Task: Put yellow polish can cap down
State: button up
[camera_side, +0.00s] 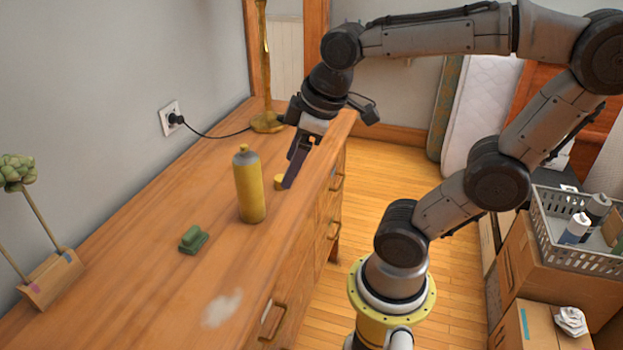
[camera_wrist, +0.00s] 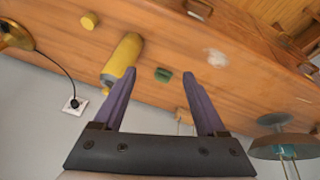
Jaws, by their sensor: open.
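The yellow polish can (camera_side: 249,187) stands upright on the wooden dresser top, with a small nozzle on top. It also shows in the wrist view (camera_wrist: 124,57), partly behind my left finger. A small yellow round cap (camera_side: 279,183) sits on the dresser to the right of the can, apart from it. In the wrist view the cap (camera_wrist: 89,20) is at the upper left, outside my fingers. My gripper (camera_side: 289,184) points down above the dresser beside the cap. In the wrist view my gripper (camera_wrist: 159,73) has its two purple fingers spread, with nothing held between them.
A green block-like object (camera_side: 193,240) lies left of the can. A pale smudge (camera_side: 222,309) marks the dresser top near the front. A brass lamp base (camera_side: 267,123) stands at the back, with a cord to the wall socket (camera_side: 171,117). Bare wood surrounds the can.

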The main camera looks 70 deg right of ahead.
jog(key=s+a+m, duration=0.1)
jog(key=s+f+m, duration=0.1)
jog(key=s, duration=0.1)
jog(key=s+a+m+t, duration=0.1)
jog(key=shift+s+a+f+y, duration=0.15)
jog(key=shift+a+f+y, duration=0.1)
jog(key=shift+a+y, duration=0.05)
dwell(1.6)
